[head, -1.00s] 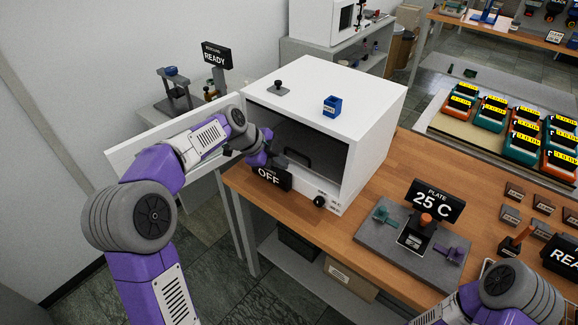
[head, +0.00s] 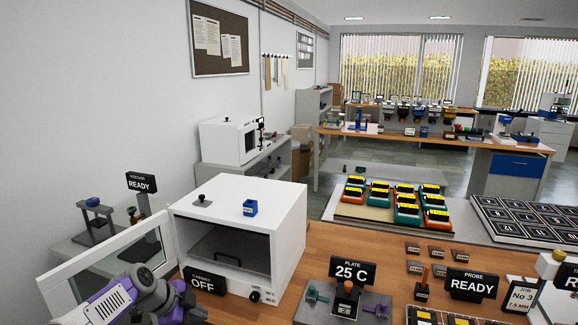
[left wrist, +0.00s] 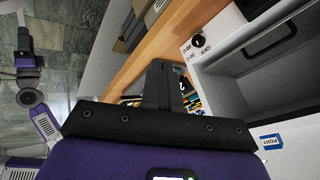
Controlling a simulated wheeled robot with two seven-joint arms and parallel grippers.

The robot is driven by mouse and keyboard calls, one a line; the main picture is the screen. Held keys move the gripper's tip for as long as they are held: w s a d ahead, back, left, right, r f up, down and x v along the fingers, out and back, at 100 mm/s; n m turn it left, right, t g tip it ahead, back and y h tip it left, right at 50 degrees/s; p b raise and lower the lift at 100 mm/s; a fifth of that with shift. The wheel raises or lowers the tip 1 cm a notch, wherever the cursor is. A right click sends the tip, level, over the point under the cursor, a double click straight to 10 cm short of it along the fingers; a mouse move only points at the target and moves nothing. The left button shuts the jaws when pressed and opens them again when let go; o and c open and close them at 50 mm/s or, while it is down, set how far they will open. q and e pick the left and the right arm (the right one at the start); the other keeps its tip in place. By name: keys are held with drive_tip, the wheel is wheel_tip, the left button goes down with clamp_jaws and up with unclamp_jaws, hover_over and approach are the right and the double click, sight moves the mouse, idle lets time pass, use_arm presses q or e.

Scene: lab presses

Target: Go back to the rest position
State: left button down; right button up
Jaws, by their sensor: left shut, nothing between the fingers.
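My left arm comes in at the lower left of the head view, in front of the open glass door (head: 110,266) of the white cabinet (head: 245,215). My left gripper (head: 190,303) is low beside the cabinet's front left corner, its fingers hard to make out. In the left wrist view the left gripper (left wrist: 163,72) shows dark fingers shut together with nothing between them. The cabinet's open interior lies to the right there. My right gripper is not in view.
An OFF sign (head: 203,283) and a knob (head: 254,296) are at the cabinet front. A 25 C plate stand (head: 345,298) sits on the wooden bench (head: 315,240). A blue holder (head: 250,207) stands on the cabinet. A READY stand (head: 141,184) is behind the door.

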use_arm(q)
wheel_tip(320, 180, down, 10)
drive_tip(key=w+d+n+g, duration=0.1)
drive_tip(key=w+d+n, duration=0.1)
drive_tip(key=n, duration=0.1)
drive_tip(key=s+d+f+n+g+y, duration=0.1)
drive_tip(key=s+d+f+n, duration=0.3)
drive_tip(key=f, duration=0.4)
drive_tip(key=s+d+f+n+g, duration=0.1)
drive_tip(key=s+f+n, duration=0.2)
drive_tip(key=s+f, duration=0.35)
drive_tip(key=s+d+f+n, duration=0.3)
drive_tip(key=s+f+n, duration=0.2)
drive_tip(key=s, duration=0.4)
drive_tip(key=s+d+f+n+g, duration=0.1)
drive_tip(key=s+d+f+n, duration=0.2)
drive_tip(key=s+f+n, duration=0.2)
drive_tip(key=s+f, duration=0.2)
drive_tip(key=s, duration=0.2)
drive_tip(key=shift+s+f, duration=0.2)
drive_tip(key=shift+f, duration=0.1)
drive_tip(key=shift+d, duration=0.1)
